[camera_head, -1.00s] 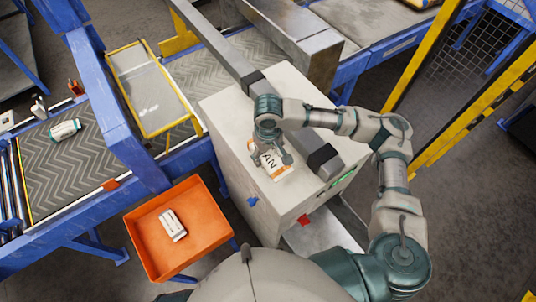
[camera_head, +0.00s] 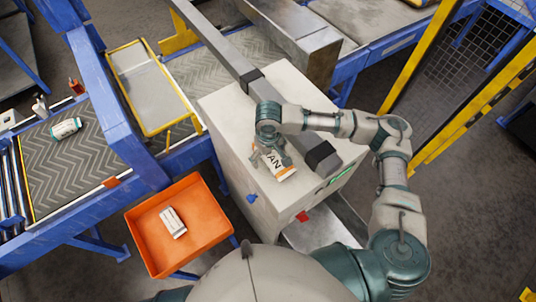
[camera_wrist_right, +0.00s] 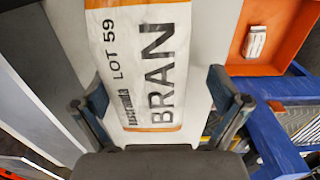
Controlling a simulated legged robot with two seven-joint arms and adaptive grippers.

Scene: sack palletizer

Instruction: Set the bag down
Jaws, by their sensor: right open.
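The bag (camera_head: 279,169) is white with orange bands and lies flat on top of the pale cabinet (camera_head: 232,103). In the right wrist view the bag (camera_wrist_right: 138,65) shows the words "LOT 59" and "BRAN". My right gripper (camera_head: 272,160) is over the bag, pointing down, and partly hides it. In the wrist view its two fingers (camera_wrist_right: 163,104) are spread wide, with the bag's near end between them and a gap on each side. My left gripper is not in view.
An orange bin (camera_head: 143,237) with a small white pack (camera_head: 173,222) stands left of the cabinet. A grey beam (camera_head: 215,47) crosses above the cabinet. A conveyor (camera_head: 63,165) carries another small pack (camera_head: 66,128). A yellow-framed panel (camera_head: 150,92) stands beside it.

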